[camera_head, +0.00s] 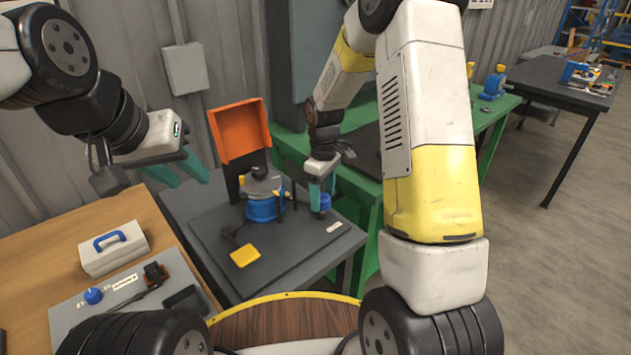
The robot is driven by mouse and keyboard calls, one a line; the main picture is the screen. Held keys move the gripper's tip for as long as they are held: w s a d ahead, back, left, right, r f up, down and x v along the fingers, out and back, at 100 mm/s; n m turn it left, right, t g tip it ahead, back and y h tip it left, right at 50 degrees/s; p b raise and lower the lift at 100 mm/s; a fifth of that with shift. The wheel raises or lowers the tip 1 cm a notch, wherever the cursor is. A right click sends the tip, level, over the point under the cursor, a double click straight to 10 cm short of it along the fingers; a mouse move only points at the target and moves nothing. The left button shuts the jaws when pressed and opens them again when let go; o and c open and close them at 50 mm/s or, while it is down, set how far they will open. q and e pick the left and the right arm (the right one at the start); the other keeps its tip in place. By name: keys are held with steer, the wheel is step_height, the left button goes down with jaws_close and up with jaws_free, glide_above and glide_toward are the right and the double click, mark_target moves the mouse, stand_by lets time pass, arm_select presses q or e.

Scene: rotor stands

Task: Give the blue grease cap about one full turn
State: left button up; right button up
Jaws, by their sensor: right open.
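What looks like the blue grease cap (325,202) is on a small dark stand at the right side of the grey work plate (290,262). My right gripper (320,197) comes down from above with its teal fingers at the cap and is open. The fingers hide part of the cap, and I cannot tell whether they touch it. My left gripper (180,174) is open and empty, held in the air at the left with its teal fingers apart. A blue-bodied rotor unit with a grey top (262,208) stands on the plate left of the cap.
A yellow square piece (245,256) lies at the plate's front left. An orange bin (240,130) stands behind. A white case with a blue handle (114,248) and a grey tray with a blue knob (93,296) are at the left. A green bench (358,190) is behind my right arm.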

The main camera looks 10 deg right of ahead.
mark_target(323, 197)
jaws_close()
steer(key=shift+m, duration=1.6)
jaws_free()
step_height(323, 197, up, 8)
steer(key=shift+f, duration=0.1)
